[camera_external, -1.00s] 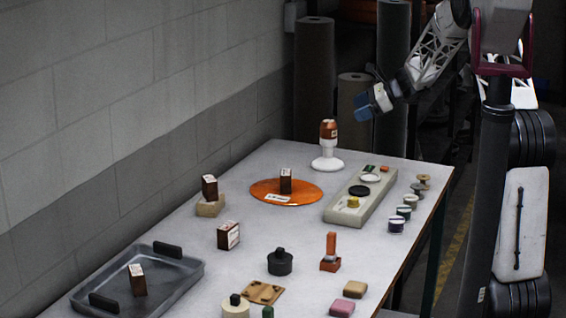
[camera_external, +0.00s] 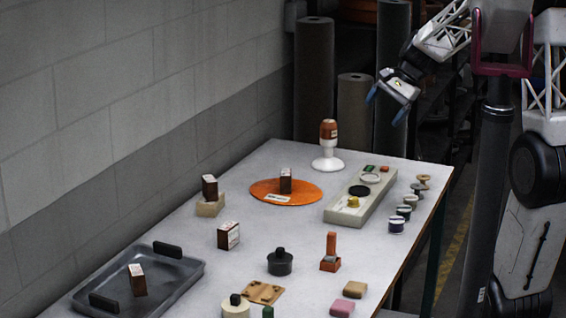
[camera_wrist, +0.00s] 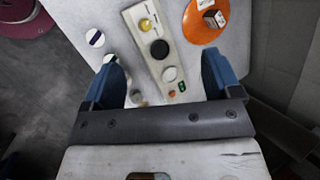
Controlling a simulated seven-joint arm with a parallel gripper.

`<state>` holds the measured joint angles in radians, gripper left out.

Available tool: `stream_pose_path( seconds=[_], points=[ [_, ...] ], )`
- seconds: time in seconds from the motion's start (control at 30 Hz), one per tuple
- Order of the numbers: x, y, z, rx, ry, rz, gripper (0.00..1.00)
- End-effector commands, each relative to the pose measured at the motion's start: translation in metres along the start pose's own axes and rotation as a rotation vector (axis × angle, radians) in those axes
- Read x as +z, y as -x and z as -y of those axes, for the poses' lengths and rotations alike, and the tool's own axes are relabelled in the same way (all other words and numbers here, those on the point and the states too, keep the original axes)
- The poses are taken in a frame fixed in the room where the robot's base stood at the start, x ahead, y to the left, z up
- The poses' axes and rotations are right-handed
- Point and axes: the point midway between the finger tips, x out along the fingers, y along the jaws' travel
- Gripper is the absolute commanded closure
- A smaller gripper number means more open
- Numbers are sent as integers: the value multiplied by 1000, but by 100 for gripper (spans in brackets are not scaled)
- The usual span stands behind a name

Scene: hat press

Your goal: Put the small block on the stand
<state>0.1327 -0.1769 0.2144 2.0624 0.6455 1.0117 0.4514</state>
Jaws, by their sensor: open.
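Several small dark brown blocks with pale printed faces are in the external view. One block (camera_external: 285,181) is upright on an orange disc (camera_external: 262,194), and also shows in the wrist view (camera_wrist: 214,18). Another block (camera_external: 209,187) is on a tan wooden piece (camera_external: 210,206). A white stand (camera_external: 327,163) with a round base carries an orange-brown piece (camera_external: 328,131). My gripper (camera_external: 387,103) is open and empty, high beyond the table's far right corner.
A long beige holder (camera_external: 338,213) with round pads lies at the right. Small jars (camera_external: 397,225) line the right edge. A black knobbed weight (camera_external: 280,264), an orange stamp-like piece (camera_external: 330,255) and pink and tan blocks (camera_external: 355,289) are nearer. The table's middle is fairly clear.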

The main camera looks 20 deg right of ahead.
Motion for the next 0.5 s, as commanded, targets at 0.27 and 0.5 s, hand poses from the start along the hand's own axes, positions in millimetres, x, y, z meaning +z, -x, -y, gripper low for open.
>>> stream_pose_path(
  seconds=[0.27,0.5],
  points=[
    [61,18,-61,112,255,-85,16],
    [104,29,-118,216,474,-151,16]
  ],
)
